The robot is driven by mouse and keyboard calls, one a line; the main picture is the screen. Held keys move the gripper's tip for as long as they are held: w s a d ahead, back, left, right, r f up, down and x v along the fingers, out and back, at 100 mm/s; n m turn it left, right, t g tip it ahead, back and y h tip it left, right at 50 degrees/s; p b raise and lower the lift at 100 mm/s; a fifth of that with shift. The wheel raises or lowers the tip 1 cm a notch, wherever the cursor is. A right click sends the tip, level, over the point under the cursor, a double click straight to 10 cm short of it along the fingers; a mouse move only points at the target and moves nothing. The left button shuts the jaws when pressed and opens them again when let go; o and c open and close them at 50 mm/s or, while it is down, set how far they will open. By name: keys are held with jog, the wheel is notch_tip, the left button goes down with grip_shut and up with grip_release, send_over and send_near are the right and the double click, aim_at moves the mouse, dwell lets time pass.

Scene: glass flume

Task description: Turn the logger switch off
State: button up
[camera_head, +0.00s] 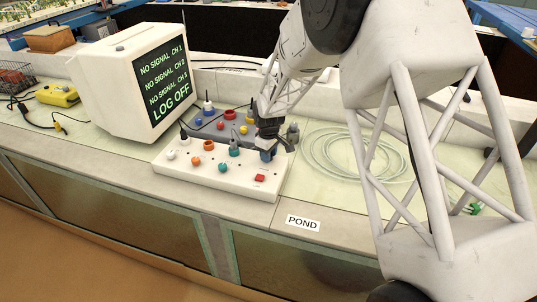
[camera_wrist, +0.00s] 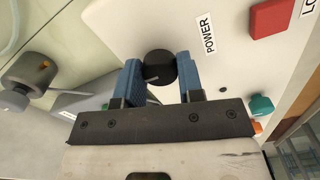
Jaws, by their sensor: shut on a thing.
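The white control box (camera_head: 215,180) sits on the bench, with coloured knobs and plugs on top. A red switch (camera_head: 260,178) is at its front right; it also shows in the wrist view (camera_wrist: 272,17), beside a cut-off label starting "LO". My gripper (camera_head: 268,154) is over the box's right end, behind the red switch. In the wrist view its blue fingers (camera_wrist: 160,78) are shut on a black knob (camera_wrist: 159,66) beside the label "POWER". The knob is hidden in the head view. The monitor (camera_head: 135,80) reads "NO SIGNAL" for CH 1, 2 and 3, and "LOG OFF".
A grey box (camera_head: 218,128) with coloured plugs stands behind the white box. Coiled clear tubing (camera_head: 355,155) lies to the right. A yellow device (camera_head: 58,95) with a black cable is at the left. A "POND" label (camera_head: 303,223) marks the bench front.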

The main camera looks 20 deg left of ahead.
dwell(0.3)
jog(key=shift+r, duration=0.1)
jog(key=o, duration=0.9)
jog(key=shift+r, duration=3.85)
